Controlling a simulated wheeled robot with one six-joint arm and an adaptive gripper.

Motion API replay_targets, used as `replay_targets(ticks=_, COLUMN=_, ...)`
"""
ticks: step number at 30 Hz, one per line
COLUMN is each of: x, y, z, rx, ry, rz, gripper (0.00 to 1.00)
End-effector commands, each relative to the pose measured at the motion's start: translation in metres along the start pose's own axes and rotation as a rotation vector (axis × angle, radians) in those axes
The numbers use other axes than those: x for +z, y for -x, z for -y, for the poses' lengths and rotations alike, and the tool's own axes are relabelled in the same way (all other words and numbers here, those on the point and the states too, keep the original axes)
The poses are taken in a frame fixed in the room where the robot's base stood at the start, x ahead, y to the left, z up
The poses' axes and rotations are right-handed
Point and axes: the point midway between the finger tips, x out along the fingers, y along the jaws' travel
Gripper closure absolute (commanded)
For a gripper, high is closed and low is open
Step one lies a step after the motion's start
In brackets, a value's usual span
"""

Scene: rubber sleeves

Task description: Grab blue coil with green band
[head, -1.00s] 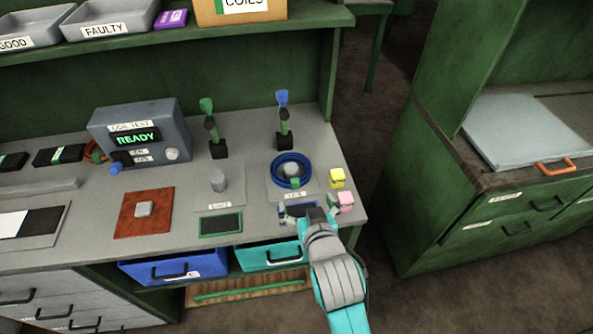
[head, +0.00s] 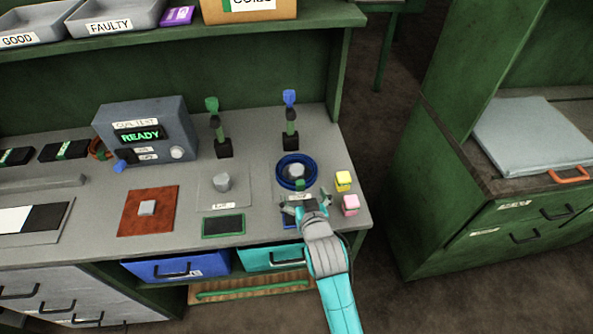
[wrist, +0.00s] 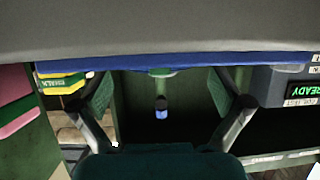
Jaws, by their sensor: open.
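The blue coil (head: 279,175) lies flat around a grey peg (head: 296,171) on the right plate of the bench. Its green band (head: 299,185) is on the front side, facing my gripper. My gripper (head: 305,203) is open and empty, just in front of the coil and low over the bench. In the wrist view, my gripper's two fingers (wrist: 162,105) stand wide apart. A wide blue strip (wrist: 100,64) crosses that view, with a green patch (wrist: 162,73) at its middle; they look like the coil and band seen edge-on. I cannot tell whether the fingers touch anything.
A yellow cube (head: 343,181) and a pink cube (head: 350,205) sit right of my gripper. A stand with a blue tip (head: 290,120) rises behind the coil. A grey tester (head: 146,132) reads READY. The second plate (head: 222,198) has a bare peg.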

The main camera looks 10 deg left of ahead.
Motion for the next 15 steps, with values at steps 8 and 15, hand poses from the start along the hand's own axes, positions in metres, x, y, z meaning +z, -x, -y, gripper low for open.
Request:
replay_targets(ticks=8, x=0.0, y=-0.021, z=-0.001, rx=0.001, ry=0.0, rz=0.001, gripper=0.0)
replay_targets(ticks=15, x=0.0, y=-0.02, z=0.0, rx=0.001, ry=0.0, rz=0.0, gripper=0.18)
